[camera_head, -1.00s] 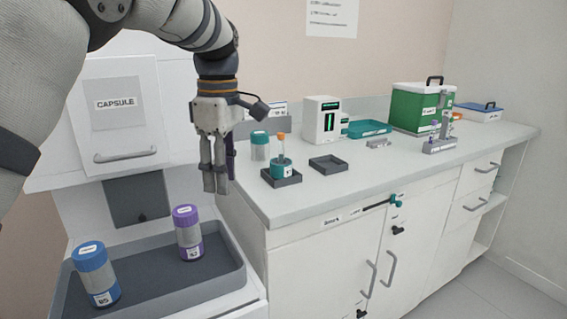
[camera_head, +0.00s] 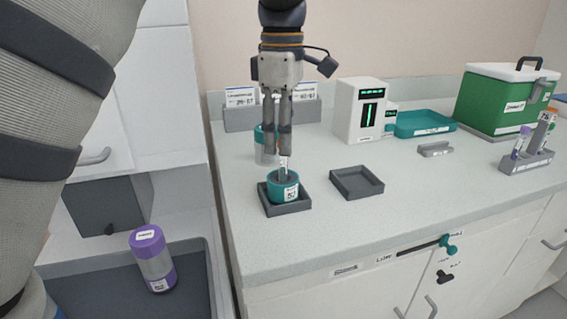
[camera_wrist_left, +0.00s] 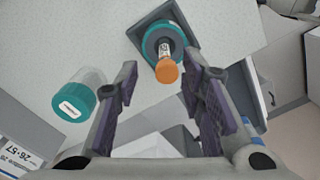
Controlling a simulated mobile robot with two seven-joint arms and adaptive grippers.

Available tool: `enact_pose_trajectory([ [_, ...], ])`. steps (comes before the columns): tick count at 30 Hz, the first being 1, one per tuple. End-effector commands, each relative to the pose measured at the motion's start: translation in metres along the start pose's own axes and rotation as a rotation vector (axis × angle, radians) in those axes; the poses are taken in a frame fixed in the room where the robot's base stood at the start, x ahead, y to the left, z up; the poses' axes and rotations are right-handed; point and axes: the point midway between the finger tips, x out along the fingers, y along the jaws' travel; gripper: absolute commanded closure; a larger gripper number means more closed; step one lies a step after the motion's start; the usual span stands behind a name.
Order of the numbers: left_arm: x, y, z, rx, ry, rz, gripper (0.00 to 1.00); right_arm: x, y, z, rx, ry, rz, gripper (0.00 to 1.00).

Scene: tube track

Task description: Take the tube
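An orange-capped tube (camera_wrist_left: 167,71) stands in a round teal holder (camera_head: 283,186) inside a small grey tray (camera_head: 271,208); the holder also shows in the left wrist view (camera_wrist_left: 150,43). In the head view only the lower part of the tube (camera_head: 284,168) shows, because my fingers cover its cap. My left gripper (camera_head: 277,150) points down above the holder. Its fingers are open. In the left wrist view the cap appears between the fingertips, with gaps on both sides. My right gripper is not in view.
A teal-lidded jar (camera_wrist_left: 73,102) stands close behind the gripper. An empty grey tray (camera_head: 357,182) lies to the right. A white device (camera_head: 362,108), a teal tray (camera_head: 425,124), a green box (camera_head: 500,100) and a tube rack (camera_head: 526,162) stand farther right. The front counter is clear.

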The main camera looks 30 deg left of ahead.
Motion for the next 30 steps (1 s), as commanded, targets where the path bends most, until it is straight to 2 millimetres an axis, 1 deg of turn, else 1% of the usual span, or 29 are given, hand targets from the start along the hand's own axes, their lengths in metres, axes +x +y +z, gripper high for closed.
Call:
enact_pose_trajectory([
  [4,0.024,-0.009,0.0,0.001,-0.002,0.002,0.64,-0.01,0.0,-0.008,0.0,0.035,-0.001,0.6],
  [6,0.038,-0.008,0.0,0.0,-0.001,0.001,0.64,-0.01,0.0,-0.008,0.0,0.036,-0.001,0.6],
  [7,0.042,-0.008,0.0,0.0,-0.001,0.002,0.64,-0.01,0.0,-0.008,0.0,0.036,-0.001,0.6],
  [10,0.049,-0.007,0.001,0.0,-0.001,0.002,0.64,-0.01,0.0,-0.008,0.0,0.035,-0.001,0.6],
  [15,0.05,-0.007,0.001,0.001,-0.001,0.001,0.64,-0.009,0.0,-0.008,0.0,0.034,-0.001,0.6],
  [20,0.049,-0.007,0.001,0.001,-0.001,0.001,1.0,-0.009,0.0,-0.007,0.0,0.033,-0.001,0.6],
  [30,0.049,-0.007,0.0,0.001,-0.001,0.001,1.0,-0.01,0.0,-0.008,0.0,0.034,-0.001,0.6],
])
